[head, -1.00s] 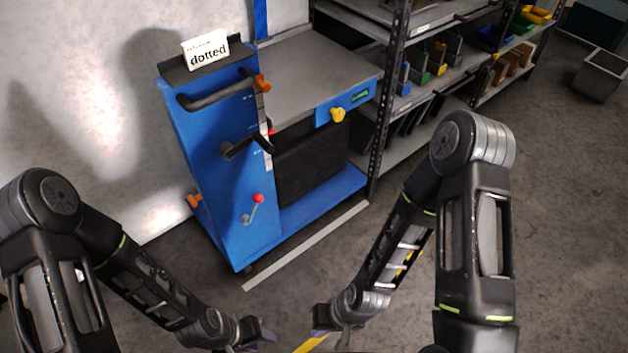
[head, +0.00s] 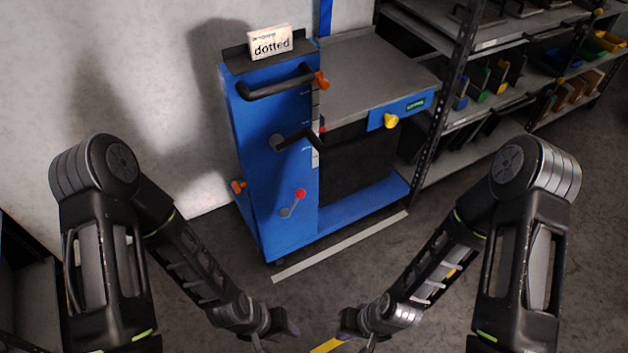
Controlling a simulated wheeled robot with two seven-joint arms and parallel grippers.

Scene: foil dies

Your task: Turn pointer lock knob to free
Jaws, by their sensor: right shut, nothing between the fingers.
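The blue machine (head: 256,130) stands upright in the middle of the head view, its narrow front column facing me. An orange knob (head: 321,80) sits at the column's upper right edge, beside a pale scale strip (head: 315,155). A second orange knob (head: 238,187) is low on the left side, and a yellow knob (head: 391,121) is on the blue panel under the grey top. No label readable here shows which is the pointer lock knob. My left gripper (head: 287,330) is low, far from every knob; its jaws are unclear. My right gripper (head: 350,326) is low too, shut and empty.
The column also bears a black bar handle (head: 275,84), a black crank (head: 297,138) and a red-tipped lever (head: 294,202). A sign reading "dotted" (head: 270,42) stands on top. Shelving (head: 455,105) with bins is at right. Floor before the machine is clear, with a pale strip (head: 340,248).

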